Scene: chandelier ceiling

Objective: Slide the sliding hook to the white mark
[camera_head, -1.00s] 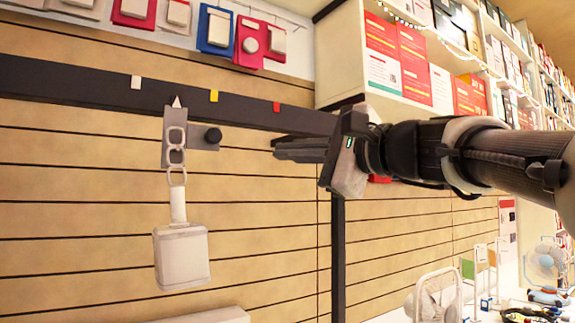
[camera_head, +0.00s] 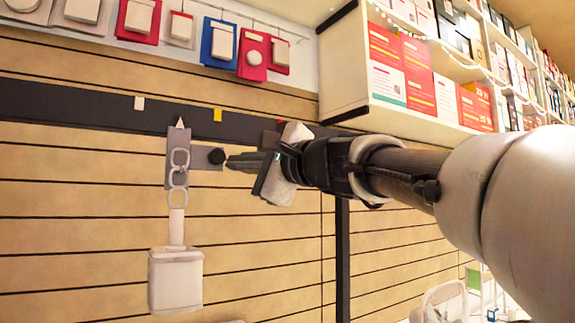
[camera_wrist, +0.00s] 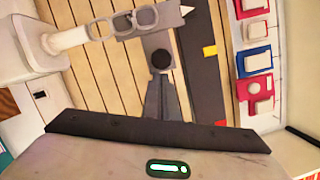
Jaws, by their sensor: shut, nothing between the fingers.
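The sliding hook (camera_head: 181,150) is a grey plate with a white pointer and a black knob (camera_head: 216,156), set on a dark rail (camera_head: 80,107). Its pointer stands between the white mark (camera_head: 139,103) on the left and the yellow mark (camera_head: 217,115) on the right. A chain under it carries a pale box-shaped weight (camera_head: 175,280). My gripper (camera_head: 231,162) is shut and empty, its tips just right of the knob. In the wrist view the tips (camera_wrist: 162,80) point at the knob (camera_wrist: 162,60); I cannot tell whether they touch.
Packaged goods (camera_head: 222,40) hang above the rail. A white shelf with red and white boxes (camera_head: 400,70) stands to the upper right. A red mark (camera_wrist: 220,123) on the rail shows in the wrist view. The slatted wall left of the hook is clear.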

